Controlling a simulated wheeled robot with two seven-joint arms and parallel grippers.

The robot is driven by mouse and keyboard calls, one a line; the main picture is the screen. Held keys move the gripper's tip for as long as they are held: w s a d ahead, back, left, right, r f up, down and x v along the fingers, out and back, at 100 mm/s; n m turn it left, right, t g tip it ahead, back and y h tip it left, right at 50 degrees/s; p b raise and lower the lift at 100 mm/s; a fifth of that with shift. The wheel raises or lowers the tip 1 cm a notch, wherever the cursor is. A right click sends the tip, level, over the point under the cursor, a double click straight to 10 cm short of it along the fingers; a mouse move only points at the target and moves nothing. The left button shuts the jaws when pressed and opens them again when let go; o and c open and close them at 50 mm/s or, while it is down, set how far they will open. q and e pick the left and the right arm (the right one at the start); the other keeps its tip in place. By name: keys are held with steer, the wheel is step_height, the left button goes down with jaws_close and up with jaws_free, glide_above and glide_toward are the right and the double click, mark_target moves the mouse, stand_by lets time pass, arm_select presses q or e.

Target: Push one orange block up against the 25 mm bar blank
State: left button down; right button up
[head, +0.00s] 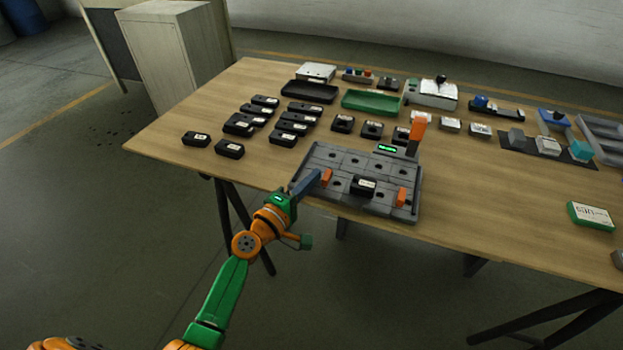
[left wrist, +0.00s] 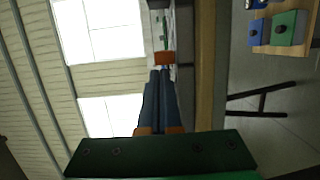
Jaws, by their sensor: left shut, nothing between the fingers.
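A grey slotted fixture plate (head: 345,160) lies at the table's near edge. On it sits a black bar blank (head: 363,186) with a white label, which I take for the 25 mm one. One orange block (head: 326,177) stands to its left and another orange block (head: 402,196) to its right, both apart from it. My left gripper (head: 316,178) is shut and empty, its blue fingertips right beside the left orange block. In the left wrist view that block (left wrist: 164,58) is just ahead of the fingertips (left wrist: 160,72); whether they touch I cannot tell. My right gripper is out of view.
An upright orange-topped lever (head: 418,132) rises at the plate's back right, near a lit green display (head: 387,149). Several labelled black blanks (head: 229,148) stand left of the plate. A black tray (head: 309,92) and green tray (head: 371,102) lie behind.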

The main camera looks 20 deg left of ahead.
mark_target(327, 182)
arm_select(q)
steer(key=shift+d, duration=0.1)
steer(key=d, duration=0.3)
steer(key=shift+s+d+p, duration=0.1)
steer(key=shift+p, duration=0.2)
steer(key=shift+d, duration=0.35)
